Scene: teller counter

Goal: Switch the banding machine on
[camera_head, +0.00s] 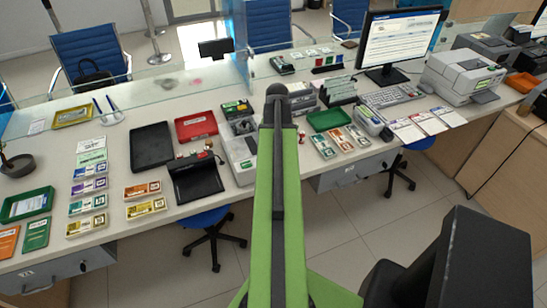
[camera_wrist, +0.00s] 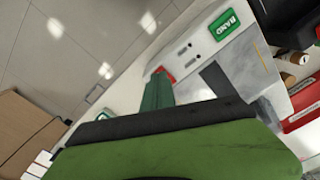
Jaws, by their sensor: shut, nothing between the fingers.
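The banding machine (camera_wrist: 232,62) is a pale box with a green label (camera_wrist: 224,25) reading BAND and small dark slots on its top. In the head view the banding machine (camera_head: 241,152) stands on the counter, its right part hidden behind my raised green arm. My gripper (camera_wrist: 159,71) shows as dark green fingers, shut and empty, at the machine's edge. A small red part (camera_wrist: 168,75), possibly the switch, is right beside the fingertips; I cannot tell whether they touch. A red spot (camera_head: 301,136) also shows just right of my arm in the head view.
Left of the machine are a black display (camera_head: 196,181), coin rolls and a red tray (camera_head: 197,125). A green tray (camera_head: 329,120) and banknote stacks (camera_head: 333,141) lie to the right. Blue stools (camera_head: 207,217) stand under the counter; open floor lies in front.

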